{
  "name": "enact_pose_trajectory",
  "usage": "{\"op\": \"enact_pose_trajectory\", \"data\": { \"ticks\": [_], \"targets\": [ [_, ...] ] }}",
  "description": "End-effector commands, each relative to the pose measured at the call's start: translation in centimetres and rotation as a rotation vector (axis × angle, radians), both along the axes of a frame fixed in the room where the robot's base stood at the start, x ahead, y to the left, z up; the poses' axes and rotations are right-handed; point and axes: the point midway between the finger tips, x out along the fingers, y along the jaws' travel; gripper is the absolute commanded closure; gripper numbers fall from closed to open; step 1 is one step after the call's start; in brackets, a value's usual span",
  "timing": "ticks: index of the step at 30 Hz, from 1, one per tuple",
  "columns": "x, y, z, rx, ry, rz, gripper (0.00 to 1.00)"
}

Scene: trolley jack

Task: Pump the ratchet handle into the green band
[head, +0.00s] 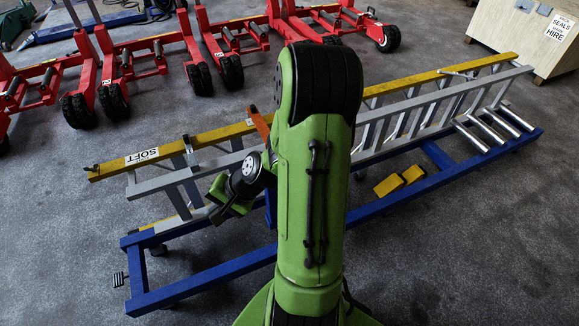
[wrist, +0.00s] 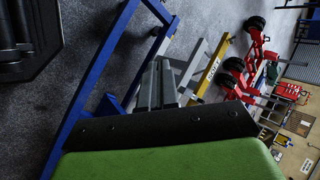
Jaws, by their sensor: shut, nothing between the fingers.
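My green arm fills the middle of the head view. My gripper (head: 222,208), green with dark tips, is left of it, low over the near side of the ladder rack; it looks shut and empty. In the wrist view a green part with a black edge (wrist: 150,150) of mine fills the bottom. An orange upright piece (head: 261,127) shows just left of my arm; I cannot tell whether it is the ratchet handle. I cannot make out a green band in either view. Part of the rack behind my arm is hidden.
A blue frame (head: 225,268) with casters carries grey ladders (head: 400,127) and a yellow beam (head: 215,136). Red wheeled trolleys (head: 226,60) stand behind, and a crate (head: 535,35) stands back right. Bare floor lies at front right.

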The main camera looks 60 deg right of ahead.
Motion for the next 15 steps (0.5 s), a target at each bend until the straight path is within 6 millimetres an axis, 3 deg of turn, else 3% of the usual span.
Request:
{"op": "enact_pose_trajectory", "data": {
  "ticks": [1, 8, 11, 15],
  "targets": [
    [0.2, -1.3, -1.7, 0.098, -0.017, -0.117, 1.0],
    [0.7, -8.4, -5.5, 0.523, -0.168, -0.7, 1.0],
    [-0.3, -12.3, -7.0, 0.715, -0.252, -0.98, 1.0],
    [-3.4, -18.1, -9.4, 0.994, -0.387, -1.379, 1.0]
  ]
}}
